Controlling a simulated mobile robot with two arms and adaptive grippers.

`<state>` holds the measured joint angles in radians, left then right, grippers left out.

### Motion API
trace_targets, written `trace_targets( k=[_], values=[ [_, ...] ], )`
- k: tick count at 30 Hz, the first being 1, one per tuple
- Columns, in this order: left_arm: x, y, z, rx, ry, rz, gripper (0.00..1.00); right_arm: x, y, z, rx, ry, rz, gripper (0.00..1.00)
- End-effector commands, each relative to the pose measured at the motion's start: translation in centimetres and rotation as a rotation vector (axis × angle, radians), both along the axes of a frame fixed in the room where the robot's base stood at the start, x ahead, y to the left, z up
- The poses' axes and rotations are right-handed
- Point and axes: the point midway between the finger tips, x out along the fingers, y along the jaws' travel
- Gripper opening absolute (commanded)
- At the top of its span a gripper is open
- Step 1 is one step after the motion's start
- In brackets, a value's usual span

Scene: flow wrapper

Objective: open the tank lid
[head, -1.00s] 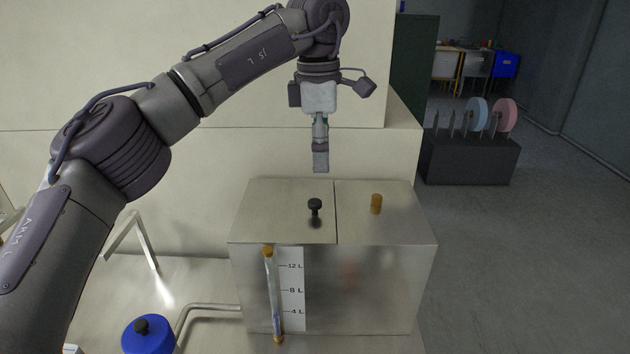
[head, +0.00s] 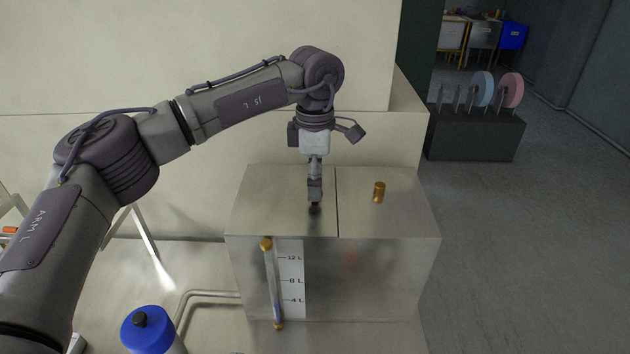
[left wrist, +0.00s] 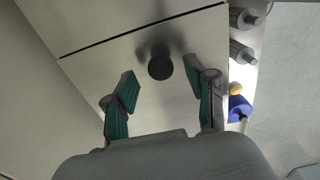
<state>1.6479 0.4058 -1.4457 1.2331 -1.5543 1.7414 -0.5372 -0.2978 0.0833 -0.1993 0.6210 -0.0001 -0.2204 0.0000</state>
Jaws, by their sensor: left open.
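The tank (head: 385,270) is a metal box with a level scale and sight tube on its front. Its top is split by a seam; the left part is the lid (head: 262,200), which lies flat and bears a black knob (head: 315,208). My left gripper (head: 315,198) points down right at the knob in the head view and hides most of it. In the left wrist view the round knob (left wrist: 160,67) shows between and just beyond the open fingers (left wrist: 160,85), apart from both. My right gripper is not in view.
A blue-lidded container (head: 150,328) and a bent pipe (head: 205,295) are at the lower left. A wall (head: 200,180) rises behind the tank.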

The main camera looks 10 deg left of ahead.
Motion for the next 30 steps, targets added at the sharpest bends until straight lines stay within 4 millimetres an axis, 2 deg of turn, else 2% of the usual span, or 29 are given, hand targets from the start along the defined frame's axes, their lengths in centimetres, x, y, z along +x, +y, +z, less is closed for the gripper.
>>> trace_targets(
  k=[4, 14, 24, 30],
  values=[
    [0.0, 0.0, -1.2, 0.001, 0.000, 0.000, 0.56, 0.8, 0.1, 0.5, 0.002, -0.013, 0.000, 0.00],
    [0.0, 0.0, -1.6, 0.000, -0.001, 0.000, 0.56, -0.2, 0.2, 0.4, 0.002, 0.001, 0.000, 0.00],
    [0.0, 0.0, -1.6, 0.000, -0.001, 0.000, 0.01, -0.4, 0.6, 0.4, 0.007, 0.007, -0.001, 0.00],
    [0.0, 0.0, -1.6, 0.000, -0.001, 0.000, 0.00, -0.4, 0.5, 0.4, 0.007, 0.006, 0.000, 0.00]
  ],
)
